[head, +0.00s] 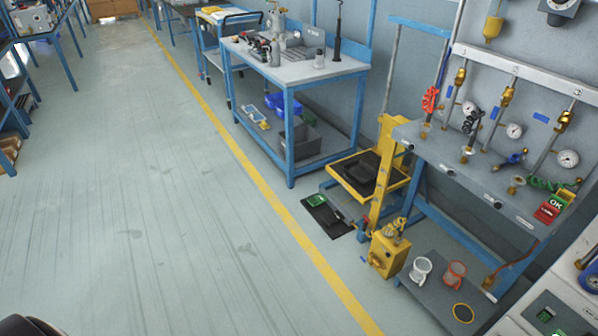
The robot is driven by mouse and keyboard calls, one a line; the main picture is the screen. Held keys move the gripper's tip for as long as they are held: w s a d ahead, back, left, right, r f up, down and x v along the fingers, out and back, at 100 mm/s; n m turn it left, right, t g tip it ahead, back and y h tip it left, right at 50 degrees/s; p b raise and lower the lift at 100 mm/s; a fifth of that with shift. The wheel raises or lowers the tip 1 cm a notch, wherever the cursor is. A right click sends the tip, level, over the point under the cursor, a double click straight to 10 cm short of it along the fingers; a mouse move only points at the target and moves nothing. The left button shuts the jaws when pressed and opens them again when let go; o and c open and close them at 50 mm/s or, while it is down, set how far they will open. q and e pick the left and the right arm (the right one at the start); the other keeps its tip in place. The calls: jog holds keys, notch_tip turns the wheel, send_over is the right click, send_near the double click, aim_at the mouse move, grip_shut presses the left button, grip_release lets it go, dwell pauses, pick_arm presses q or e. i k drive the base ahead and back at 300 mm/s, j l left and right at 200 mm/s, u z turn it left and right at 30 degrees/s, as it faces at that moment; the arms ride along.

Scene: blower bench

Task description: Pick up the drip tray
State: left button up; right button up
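A flat black tray (319,208) lies on the floor at the foot of the yellow stand, right of the yellow floor line. No label shows, so I cannot tell for certain which is the drip tray. Neither of my grippers is in view.
A blue-framed workbench (333,70) stands behind the trays. A gauge bench (450,165) with valves stands at right. The floor left of the yellow line (270,193) is clear.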

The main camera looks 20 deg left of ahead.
aim_at(360, 172)
jog(key=u, duration=0.3)
jog(key=z, duration=0.35)
jog(key=i+j+z, duration=0.4)
jog(key=j+z, duration=0.2)
jog(key=i+j+z, duration=0.15)
jog(key=j+z, duration=0.15)
jog(key=i+j+z, duration=0.1)
jog(key=j+z, duration=0.15)
jog(key=j, duration=0.15)
jog(key=i+j+z, duration=0.1)
jog(key=j, duration=0.8)
jog(key=i+j+z, duration=0.15)
jog(key=j, duration=0.75)
jog(key=i+j+z, duration=0.1)
jog(key=j, duration=0.8)
